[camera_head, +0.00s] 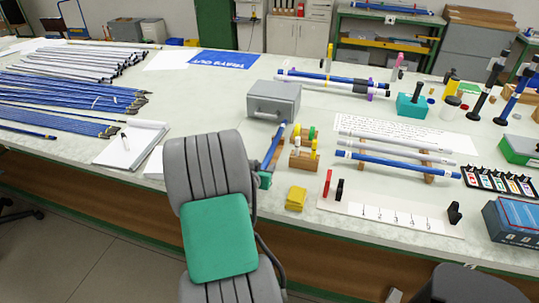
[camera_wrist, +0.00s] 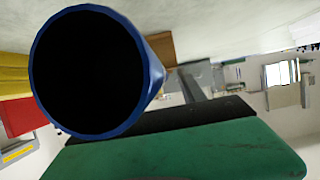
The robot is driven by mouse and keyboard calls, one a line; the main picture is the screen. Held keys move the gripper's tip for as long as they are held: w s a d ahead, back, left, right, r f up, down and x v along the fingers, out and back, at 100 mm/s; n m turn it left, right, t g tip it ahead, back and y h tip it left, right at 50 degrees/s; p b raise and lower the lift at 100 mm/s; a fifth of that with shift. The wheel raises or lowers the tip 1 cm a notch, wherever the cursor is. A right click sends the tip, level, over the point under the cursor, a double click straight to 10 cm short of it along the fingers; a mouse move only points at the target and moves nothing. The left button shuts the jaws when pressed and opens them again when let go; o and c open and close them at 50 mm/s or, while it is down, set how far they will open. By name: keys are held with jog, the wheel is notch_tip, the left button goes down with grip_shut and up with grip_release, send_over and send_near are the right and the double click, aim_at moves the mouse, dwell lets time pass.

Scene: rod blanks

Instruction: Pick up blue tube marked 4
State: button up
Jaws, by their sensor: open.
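Several blue tubes show in the head view, and I can read no number 4 on any. Another blue tube (camera_head: 397,164) lies on wooden supports at the right, below white tubes. Two more tubes, one blue (camera_head: 325,78), lie farther back. In the wrist view the open round end of a blue tube (camera_wrist: 95,72) is very close, its inside black. I cannot tell which tube it is.
A grey box (camera_head: 273,99), a yellow block (camera_head: 296,198) and a numbered white board (camera_head: 390,214) are near. Many rods (camera_head: 65,95) cover the left. A green slab (camera_wrist: 190,152) fills the wrist view's bottom.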

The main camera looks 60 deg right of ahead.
jog(key=shift+x, duration=0.8)
jog(key=shift+a+r, duration=0.1)
grip_shut()
